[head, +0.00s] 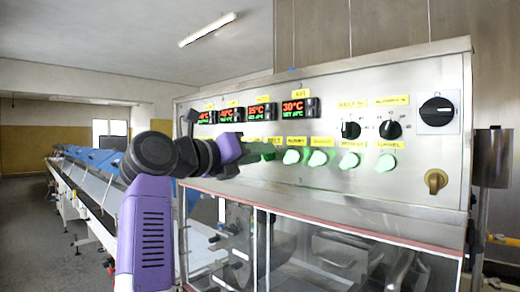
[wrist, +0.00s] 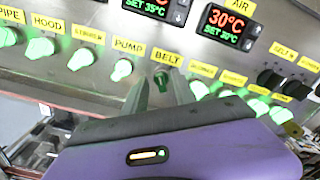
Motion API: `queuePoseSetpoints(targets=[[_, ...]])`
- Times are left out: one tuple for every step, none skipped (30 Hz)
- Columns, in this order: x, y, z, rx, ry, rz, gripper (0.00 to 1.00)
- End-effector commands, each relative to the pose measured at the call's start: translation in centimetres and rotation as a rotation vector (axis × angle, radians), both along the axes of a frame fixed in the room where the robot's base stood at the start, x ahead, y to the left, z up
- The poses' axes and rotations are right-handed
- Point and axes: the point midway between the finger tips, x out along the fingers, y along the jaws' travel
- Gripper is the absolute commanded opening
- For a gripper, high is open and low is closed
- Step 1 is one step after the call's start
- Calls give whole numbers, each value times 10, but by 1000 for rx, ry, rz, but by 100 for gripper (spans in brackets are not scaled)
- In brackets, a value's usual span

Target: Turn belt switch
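The belt switch (wrist: 162,80) is a small green-lit knob under a yellow BELT label (wrist: 167,57) in the wrist view. My gripper (wrist: 162,84) points at the panel, with one grey finger on each side of the switch. The fingers look apart, with a dark gap around the knob, so the gripper seems open. Whether either finger touches the knob is not clear. In the head view my purple gripper (head: 230,149) reaches the panel's left half, and the fingertips and belt switch are hard to make out there.
The steel control panel (head: 420,75) carries several green knobs, including the pump switch (wrist: 121,70), close to my fingers. Red and green temperature displays (head: 293,107) sit above. Black dials (head: 391,129) and a yellowish rotary handle (head: 435,181) are at the right. A long conveyor (head: 85,190) runs left.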

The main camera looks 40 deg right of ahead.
Motion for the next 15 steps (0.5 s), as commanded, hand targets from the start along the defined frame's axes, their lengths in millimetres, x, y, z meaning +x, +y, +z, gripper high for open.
queuePoseSetpoints(targets=[[0,-4,1,0,0,0,33],[0,-6,1,0,0,0,33],[0,-8,1,0,0,0,33],[0,-9,1,0,0,0,33],[0,-9,0,0,0,0,33],[0,-10,0,0,0,0,33],[0,-10,0,0,0,0,33],[0,-10,0,0,0,0,33],[0,-10,0,0,0,0,33],[0,-10,0,0,0,0,33],[0,-10,0,0,0,0,33],[0,-10,0,0,0,0,33],[0,-10,0,0,0,0,27],[0,-10,0,-1,0,1,21],[0,-10,0,-1,0,1,13]])
